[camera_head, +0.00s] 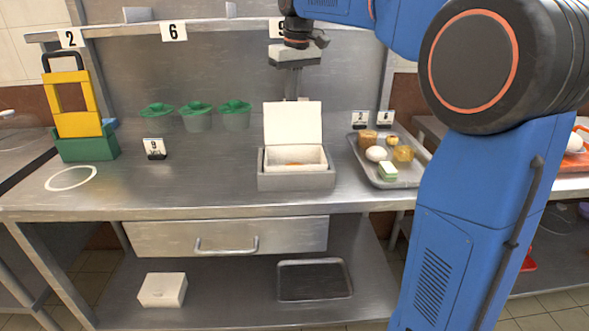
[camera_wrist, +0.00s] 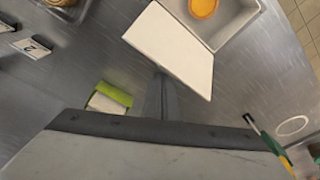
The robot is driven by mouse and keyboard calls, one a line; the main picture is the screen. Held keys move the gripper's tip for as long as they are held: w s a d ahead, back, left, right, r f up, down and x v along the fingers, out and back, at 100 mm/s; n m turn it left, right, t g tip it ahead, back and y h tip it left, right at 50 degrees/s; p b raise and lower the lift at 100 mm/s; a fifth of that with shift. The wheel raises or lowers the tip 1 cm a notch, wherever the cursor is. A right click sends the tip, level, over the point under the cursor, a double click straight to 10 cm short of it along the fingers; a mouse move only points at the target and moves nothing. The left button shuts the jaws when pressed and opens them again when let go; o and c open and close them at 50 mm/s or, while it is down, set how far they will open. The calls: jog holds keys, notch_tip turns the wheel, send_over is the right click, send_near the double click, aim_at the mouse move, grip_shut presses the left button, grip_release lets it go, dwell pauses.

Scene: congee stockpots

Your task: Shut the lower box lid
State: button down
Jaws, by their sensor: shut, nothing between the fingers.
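A white box (camera_head: 318,157) stands in a grey outer box (camera_head: 296,180) on the counter, its white lid (camera_head: 294,123) standing open at the back. In the wrist view the same lid (camera_wrist: 172,47) leans back from the open box (camera_wrist: 236,18), which holds an orange round thing (camera_wrist: 203,7). A second white box (camera_head: 162,290) sits on the lower shelf and looks shut. My gripper (camera_head: 291,97) is shut and empty, pointing down just behind the lid's top edge. In the wrist view its fingertips (camera_wrist: 158,76) are close to the lid; contact cannot be told.
A tray (camera_head: 424,160) with food stands right of the box. Green-topped cups (camera_head: 197,117) and number cards are at the back. A yellow frame (camera_head: 78,124) stands in a green holder at left. A green-and-white block (camera_wrist: 108,98) lies behind the lid.

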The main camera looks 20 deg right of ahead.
jog(key=shift+s+a+r, duration=0.15)
jog(key=shift+s+a, duration=0.15)
jog(key=shift+s, duration=0.85)
jog(key=shift+s+a+r, duration=0.1)
jog(key=shift+s+a, duration=0.25)
jog(key=shift+s, duration=0.8)
jog(key=shift+s+a+r, duration=0.15)
jog(key=shift+s+a, duration=0.15)
jog(key=shift+s, duration=0.85)
jog(key=shift+r, duration=0.15)
notch_tip(320, 180, up, 8)
jog(key=s+d+f+m+t, duration=0.1)
jog(key=s+d+f, duration=0.1)
jog(key=s+f, duration=1.2)
jog(key=s+d+f+m+t, duration=0.2)
jog(key=s+d+f, duration=0.1)
jog(key=s+f, duration=1.2)
notch_tip(320, 180, down, 2)
jog(key=shift+s+d+f, duration=0.15)
jog(key=shift+d+f, duration=0.1)
